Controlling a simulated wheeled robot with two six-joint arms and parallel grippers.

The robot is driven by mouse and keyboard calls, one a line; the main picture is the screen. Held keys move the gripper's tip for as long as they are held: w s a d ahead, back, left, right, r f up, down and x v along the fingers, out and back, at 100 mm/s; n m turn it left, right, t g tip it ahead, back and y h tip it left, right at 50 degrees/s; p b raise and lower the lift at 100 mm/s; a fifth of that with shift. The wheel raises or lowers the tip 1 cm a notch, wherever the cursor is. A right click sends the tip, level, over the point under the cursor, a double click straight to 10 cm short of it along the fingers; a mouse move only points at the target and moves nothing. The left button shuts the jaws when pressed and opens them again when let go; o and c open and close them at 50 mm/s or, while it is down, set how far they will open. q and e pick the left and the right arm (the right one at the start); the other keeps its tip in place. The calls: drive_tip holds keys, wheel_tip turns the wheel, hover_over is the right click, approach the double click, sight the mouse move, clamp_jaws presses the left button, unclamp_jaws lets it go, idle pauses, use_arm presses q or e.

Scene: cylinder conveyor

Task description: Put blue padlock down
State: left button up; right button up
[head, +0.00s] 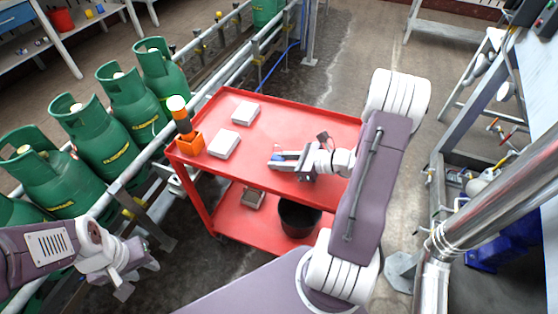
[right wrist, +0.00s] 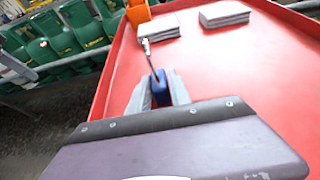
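The blue padlock (right wrist: 160,88) sits between the two fingers of my right gripper (right wrist: 162,91) in the right wrist view, its long thin shackle pointing away from the gripper. The fingers press on both sides of its body. In the head view, my right gripper (head: 280,161) is low over the middle of the red cart's top (head: 310,117), and a little of the blue padlock (head: 277,152) shows. I cannot tell whether the padlock touches the cart top. My left gripper (head: 124,291) hangs at the lower left, away from the cart; its finger opening is unclear.
Two pale flat stacks (head: 245,112) (head: 224,144) and an orange holder (head: 191,144) with a dark, orange-topped item occupy the cart's left end. A black bucket (head: 298,218) stands on the lower shelf. Green gas cylinders (head: 131,106) line the conveyor at left. Bare red surface surrounds the right gripper.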

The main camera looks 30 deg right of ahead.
drive_tip(key=shift+o, duration=0.9)
drive_tip(key=shift+d+r, duration=0.1)
drive_tip(key=shift+r, duration=0.15)
drive_tip(key=p+v, duration=0.2)
drive_tip(key=v, duration=0.9)
drive_tip(key=shift+s+d+p, duration=0.1)
drive_tip(key=shift+s+p, duration=0.1)
drive_tip(key=shift+p, duration=0.2)
drive_tip(key=shift+s+d+r, duration=0.1)
drive_tip(key=shift+s+d, duration=0.05)
drive_tip(key=shift+s, duration=0.05)
